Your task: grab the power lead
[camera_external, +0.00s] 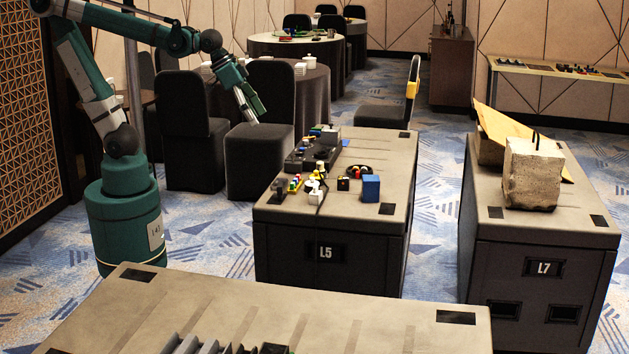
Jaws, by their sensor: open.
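My green and silver arm reaches in from the left in the external view. My gripper (253,112) hangs in the air left of the L5 bench, over or in front of a dark chair; its depth is unclear. It is open, with nothing visible in it. On the L5 bench top, a white plug-like piece (316,189) stands near the front edge, with a thin dark line running down from it. I cannot tell which of these is the power lead. My gripper is apart from both.
The L5 bench (385,150) also holds a black panel (312,153), small coloured pieces and a blue block (371,188). Bench L7 (575,222) with a stone block (533,175) stands right. Another bench (390,325) is in front. Dark chairs (270,95) stand behind my gripper.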

